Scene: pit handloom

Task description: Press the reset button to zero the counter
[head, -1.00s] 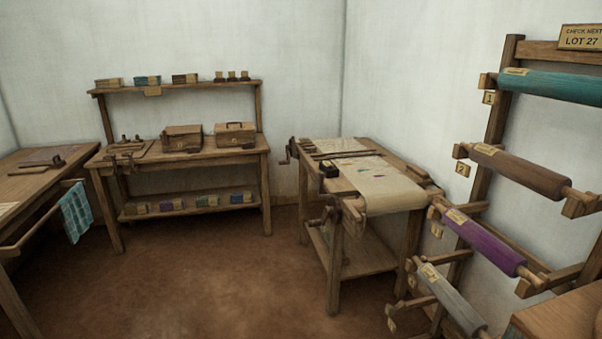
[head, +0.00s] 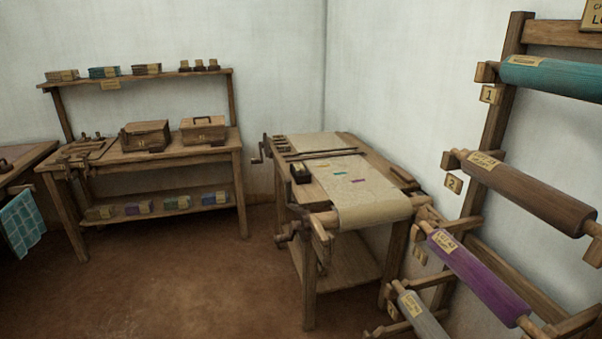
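A small dark box (head: 301,173) sits on the left part of the cloth-inspection table (head: 317,227), beside the pale cloth. It may be the counter, but it is too small to make out digits or a reset button. The pale cloth (head: 372,206) lies across the table and over a front roller, with small coloured marks on it. Neither of my grippers is in view.
A rack of cloth rolls, including a teal roll (head: 550,77) and a purple roll (head: 478,275), stands close on the right. A workbench (head: 146,160) with two wooden boxes stands at the back left. Bare brown floor (head: 190,290) lies in front of the tables.

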